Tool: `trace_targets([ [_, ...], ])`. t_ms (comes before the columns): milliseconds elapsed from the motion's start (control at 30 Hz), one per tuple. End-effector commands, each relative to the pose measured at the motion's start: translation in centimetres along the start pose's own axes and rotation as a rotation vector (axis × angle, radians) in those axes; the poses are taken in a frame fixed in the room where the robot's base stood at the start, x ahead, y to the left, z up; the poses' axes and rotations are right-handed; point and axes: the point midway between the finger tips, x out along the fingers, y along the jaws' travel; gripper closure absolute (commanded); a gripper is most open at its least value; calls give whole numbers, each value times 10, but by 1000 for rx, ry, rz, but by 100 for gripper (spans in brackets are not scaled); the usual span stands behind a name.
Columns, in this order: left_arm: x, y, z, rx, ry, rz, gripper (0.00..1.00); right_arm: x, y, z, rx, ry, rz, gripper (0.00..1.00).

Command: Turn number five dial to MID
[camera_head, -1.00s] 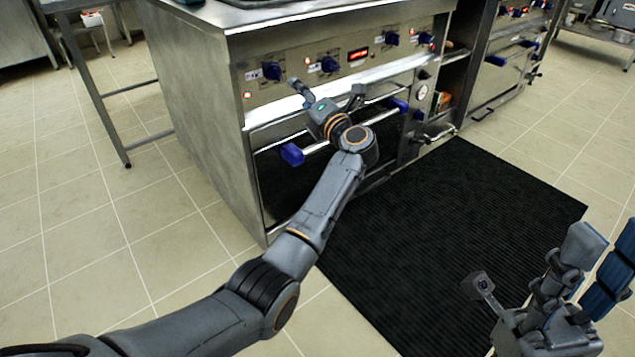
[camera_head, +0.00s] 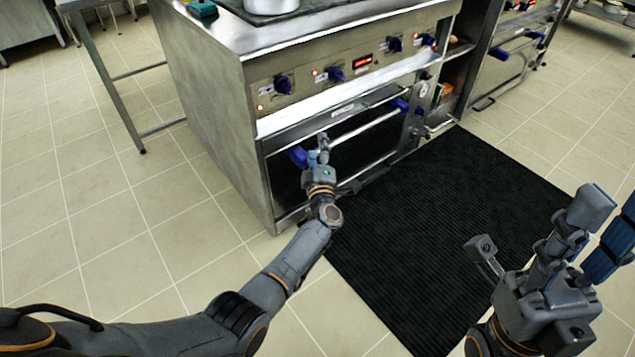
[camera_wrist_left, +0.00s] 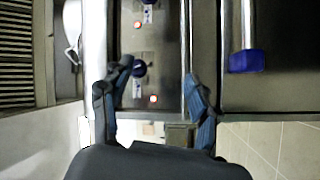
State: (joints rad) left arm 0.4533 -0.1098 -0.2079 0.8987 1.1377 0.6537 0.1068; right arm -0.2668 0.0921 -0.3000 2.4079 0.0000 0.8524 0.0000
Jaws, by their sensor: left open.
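My left gripper (camera_head: 320,150) is in front of the oven door, below the panel, beside the blue left end of the door handle. My right gripper (camera_head: 607,225) is open and empty at the lower right, away from the stove.
The oven door handle (camera_head: 365,130) runs across the stove front below the dials. A pot (camera_head: 270,5) stands on top. A black mat (camera_head: 440,230) covers the floor in front. A metal table leg (camera_head: 105,80) stands at left; tiled floor there is clear.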

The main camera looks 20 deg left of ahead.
Motion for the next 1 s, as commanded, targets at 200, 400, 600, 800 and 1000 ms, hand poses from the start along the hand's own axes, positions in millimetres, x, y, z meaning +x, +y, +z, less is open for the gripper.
trace_targets([
  [200, -31, -21, 7, 169, -136, -35, 39, 41, 0, -7, 0, 0, 0, 64],
  [400, -61, -46, 15, 297, -252, -65, 39, 65, 0, -11, 0, 0, 0, 64],
  [600, -83, -64, 18, 378, -329, -87, 39, 79, 1, -13, 0, 0, 0, 64],
  [800, -93, -72, 20, 409, -361, -95, 39, 83, 1, -14, 0, 0, 0, 64],
  [1000, -93, -73, 20, 412, -363, -95, 39, 83, 1, -14, 0, 0, 0, 64],
])
